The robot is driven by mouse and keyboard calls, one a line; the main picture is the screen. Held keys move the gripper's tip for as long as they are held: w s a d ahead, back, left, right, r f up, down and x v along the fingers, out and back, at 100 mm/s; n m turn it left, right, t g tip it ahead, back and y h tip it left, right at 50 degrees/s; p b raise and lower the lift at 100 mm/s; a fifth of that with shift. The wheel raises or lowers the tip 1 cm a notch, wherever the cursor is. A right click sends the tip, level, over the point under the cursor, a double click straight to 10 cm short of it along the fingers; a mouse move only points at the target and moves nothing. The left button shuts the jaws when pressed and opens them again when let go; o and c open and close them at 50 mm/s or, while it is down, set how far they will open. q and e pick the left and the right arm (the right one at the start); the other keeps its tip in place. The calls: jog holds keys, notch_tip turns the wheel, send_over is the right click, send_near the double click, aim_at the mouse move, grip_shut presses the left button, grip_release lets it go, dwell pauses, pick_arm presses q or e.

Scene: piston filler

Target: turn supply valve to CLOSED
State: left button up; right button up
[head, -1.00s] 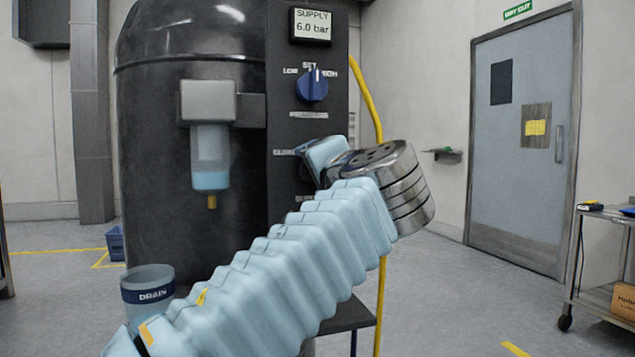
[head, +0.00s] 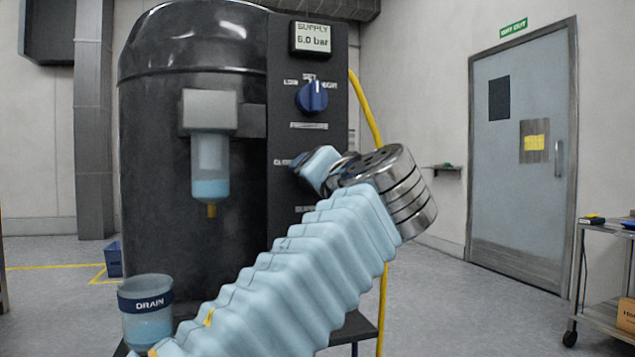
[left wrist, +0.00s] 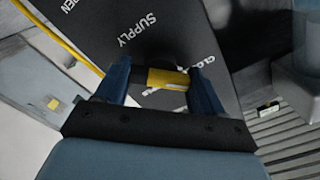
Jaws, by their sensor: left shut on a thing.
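The supply valve's yellow handle (left wrist: 168,79) shows in the left wrist view, in front of a dark panel lettered SUPPLY. OPEN is lettered toward the upper left; lettering right of the handle is partly covered. My left gripper (left wrist: 160,82) has its two dark blue fingers on either side of the handle and is shut on it. In the head view my left gripper (head: 318,168) is at the dark control panel (head: 284,120), below the blue knob; my wrist hides the valve there. The display (head: 311,38) reads SUPPLY 6.0 bar. My right gripper is not in view.
A blue set knob (head: 312,97) is above the gripper. A clear bowl (head: 210,160) hangs on the black tank (head: 155,150). A DRAIN cup (head: 146,305) stands at lower left. A yellow hose (head: 366,108) runs along the panel's right side. A cart (head: 605,312) stands far right.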

pick_arm(q)
jog(key=shift+f, duration=0.1)
jog(key=o, duration=1)
jog(key=shift+o, duration=0.2)
jog(key=b+v, duration=0.1)
jog(key=v, duration=1.2)
jog(key=shift+s+b, duration=0.3)
jog(key=shift+s, duration=0.05)
jog(key=shift+d, duration=0.15)
